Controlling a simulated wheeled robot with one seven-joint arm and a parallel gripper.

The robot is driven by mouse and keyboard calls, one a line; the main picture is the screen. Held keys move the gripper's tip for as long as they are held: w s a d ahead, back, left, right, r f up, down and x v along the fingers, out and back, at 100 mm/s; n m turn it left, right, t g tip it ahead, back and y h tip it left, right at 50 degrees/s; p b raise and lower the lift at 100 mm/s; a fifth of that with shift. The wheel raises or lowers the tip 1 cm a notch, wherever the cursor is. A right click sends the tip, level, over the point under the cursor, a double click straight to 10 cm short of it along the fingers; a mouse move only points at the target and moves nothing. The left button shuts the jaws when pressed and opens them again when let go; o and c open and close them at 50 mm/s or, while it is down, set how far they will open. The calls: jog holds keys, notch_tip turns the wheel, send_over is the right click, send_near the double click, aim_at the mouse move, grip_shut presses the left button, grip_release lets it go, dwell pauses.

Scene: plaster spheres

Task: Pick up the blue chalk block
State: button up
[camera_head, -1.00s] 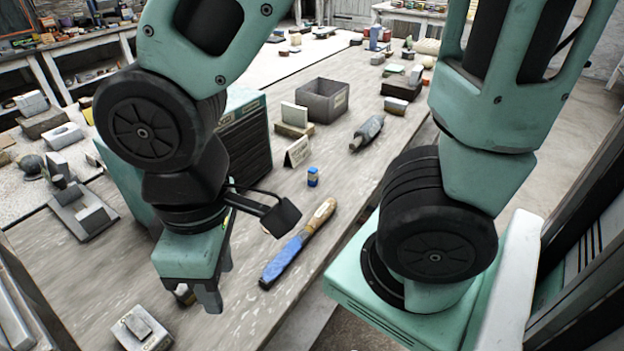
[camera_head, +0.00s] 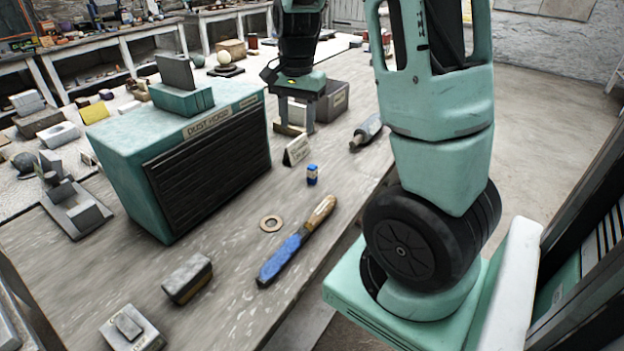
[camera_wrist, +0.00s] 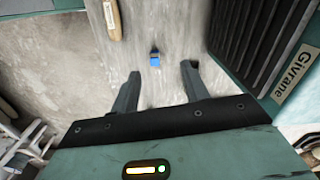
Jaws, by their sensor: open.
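The small blue chalk block (camera_head: 312,175), with a pale band, stands upright on the worn grey table near a folded card. In the wrist view the blue block (camera_wrist: 155,60) shows small, ahead of and between my fingertips, with clear space between. My gripper (camera_head: 294,128) is open and empty. In the head view it is farther back than the block, pointing down behind the folded card and in front of the grey box. Its two spread fingers also show in the wrist view (camera_wrist: 160,72).
A teal dust hood (camera_head: 200,150) with dark slats stands left of the block. A folded card (camera_head: 297,150), a grey box (camera_head: 330,102) and a grey tool (camera_head: 366,132) are near. A blue-and-wood tool (camera_head: 285,257) and a ring (camera_head: 271,223) lie in front.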

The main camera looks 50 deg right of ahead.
jog(key=m, duration=0.2)
send_over(312, 166)
jog(key=f, duration=1.1)
jog(key=shift+s+d+f, duration=0.1)
jog(key=shift+s, duration=0.2)
jog(key=shift+w+f, duration=0.15)
jog(key=shift+f, duration=1.45)
jog(key=shift+w+f, duration=0.15)
jog(key=shift+f, duration=1.4)
grip_shut()
